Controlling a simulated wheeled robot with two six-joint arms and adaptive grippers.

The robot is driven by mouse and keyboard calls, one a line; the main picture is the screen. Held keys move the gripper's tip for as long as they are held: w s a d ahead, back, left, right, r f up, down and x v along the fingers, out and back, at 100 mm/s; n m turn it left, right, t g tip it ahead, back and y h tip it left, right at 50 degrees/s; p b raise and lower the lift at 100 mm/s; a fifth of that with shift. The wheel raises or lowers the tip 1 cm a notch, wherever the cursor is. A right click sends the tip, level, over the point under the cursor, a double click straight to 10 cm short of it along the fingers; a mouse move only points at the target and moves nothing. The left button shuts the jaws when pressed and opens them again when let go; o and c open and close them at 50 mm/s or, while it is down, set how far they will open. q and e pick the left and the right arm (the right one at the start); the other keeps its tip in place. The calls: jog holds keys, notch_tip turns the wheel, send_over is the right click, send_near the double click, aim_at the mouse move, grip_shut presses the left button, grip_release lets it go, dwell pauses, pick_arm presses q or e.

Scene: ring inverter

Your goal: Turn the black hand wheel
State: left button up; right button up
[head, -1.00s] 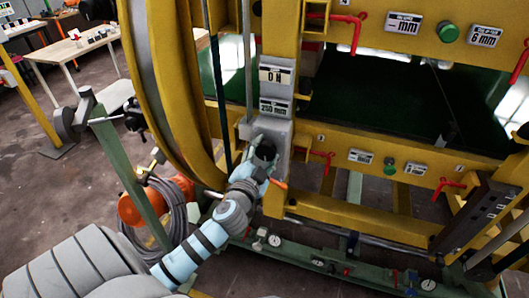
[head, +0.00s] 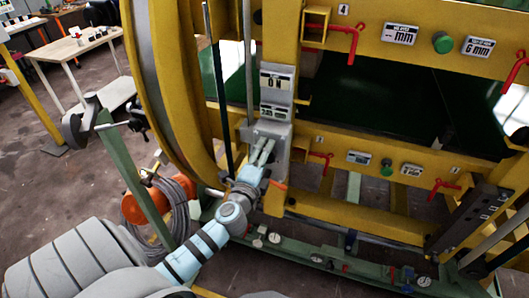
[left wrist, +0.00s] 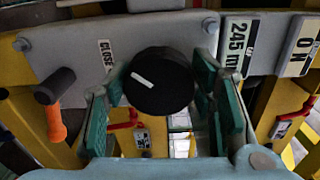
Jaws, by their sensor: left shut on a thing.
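The black hand wheel (left wrist: 158,82) is a round knob with a white mark across its face, on a grey metal plate (left wrist: 75,48) marked CLOSE. In the left wrist view it sits between the two green-padded fingers of my left gripper, which is shut on it. In the head view my left gripper (head: 263,152) is at the grey control box (head: 270,132) on the yellow frame; the wheel cannot be made out there. A display plate (left wrist: 238,47) beside the wheel reads 245 mm, and another (left wrist: 303,45) reads 0 N. My right gripper is not in view.
A black and orange handle (left wrist: 55,108) sticks out beside the wheel. A large yellow ring (head: 160,85) stands left of the box. Red handles (head: 346,38) and a green button (head: 442,43) are on the yellow beams. Grey cable coils (head: 175,205) lie below left.

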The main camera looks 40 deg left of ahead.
pick_arm(q)
jog(key=m+p, duration=0.1)
jog(key=m, duration=0.4)
jog(key=shift+r+m+p, duration=0.1)
jog(key=shift+m+p, duration=0.2)
jog(key=shift+p, duration=0.05)
jog(key=m+p, duration=0.1)
jog(key=m, duration=0.3)
jog(key=shift+d+m, duration=0.1)
jog(key=shift+m, duration=0.2)
jog(key=m+p, duration=0.1)
jog(key=m, duration=0.3)
jog(key=shift+r+p, duration=0.1)
jog(key=shift+p, duration=0.25)
jog(key=m+p, duration=0.1)
jog(key=m, duration=0.3)
jog(key=shift+d+m, duration=0.15)
jog(key=shift+m, duration=0.15)
jog(key=o, duration=1.1)
jog(key=shift+w, duration=0.1)
jog(key=shift+o, duration=0.2)
